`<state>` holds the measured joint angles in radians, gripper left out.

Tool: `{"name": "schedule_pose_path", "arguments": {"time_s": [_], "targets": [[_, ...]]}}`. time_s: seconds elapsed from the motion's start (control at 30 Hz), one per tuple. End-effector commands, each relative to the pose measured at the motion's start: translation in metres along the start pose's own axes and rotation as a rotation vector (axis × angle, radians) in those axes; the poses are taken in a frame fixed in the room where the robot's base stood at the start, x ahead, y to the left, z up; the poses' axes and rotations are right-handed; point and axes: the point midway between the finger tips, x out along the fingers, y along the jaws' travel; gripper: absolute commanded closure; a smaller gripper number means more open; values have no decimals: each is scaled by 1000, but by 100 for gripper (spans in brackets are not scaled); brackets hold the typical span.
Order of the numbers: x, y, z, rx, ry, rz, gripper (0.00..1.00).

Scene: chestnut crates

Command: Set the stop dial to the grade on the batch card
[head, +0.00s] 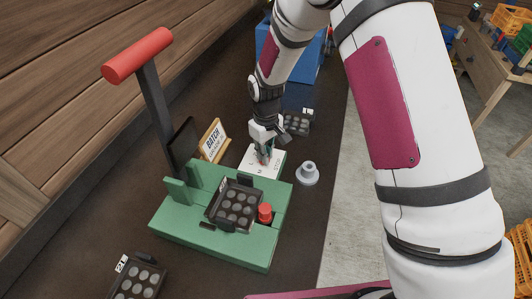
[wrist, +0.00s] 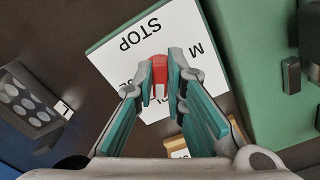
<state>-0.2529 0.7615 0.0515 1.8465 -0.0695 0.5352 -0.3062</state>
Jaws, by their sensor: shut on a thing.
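The stop dial's white plate (head: 256,168) sits behind the green press, with my gripper (head: 264,152) right over it. In the wrist view the plate (wrist: 112,52) shows STOP, a letter M and part of another word, upside down. My gripper (wrist: 161,86) is shut on the dial's red pointer (wrist: 157,67); its fingers hide some lettering. The batch card (head: 213,140) stands in a wooden frame left of the dial. BATCH is readable on it, but the smaller line is not. The card's frame edge (wrist: 180,150) also shows in the wrist view.
The green press (head: 230,250) has a red-handled lever (head: 137,55), a dark tray (head: 235,206) and a red knob (head: 265,212). Other dark trays lie behind (head: 297,123) and in front (head: 137,279). A small grey flanged piece (head: 307,173) stands right of the dial.

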Motion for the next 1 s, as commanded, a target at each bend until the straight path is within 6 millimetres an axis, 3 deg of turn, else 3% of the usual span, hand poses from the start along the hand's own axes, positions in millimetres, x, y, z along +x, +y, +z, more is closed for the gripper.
{"name": "schedule_pose_path", "arguments": {"time_s": [0.37, 1.0], "targets": [[0, -1, 0, 130, 0, 0, 100], [0, -5, -2, 708, 0, 1, 100]]}}
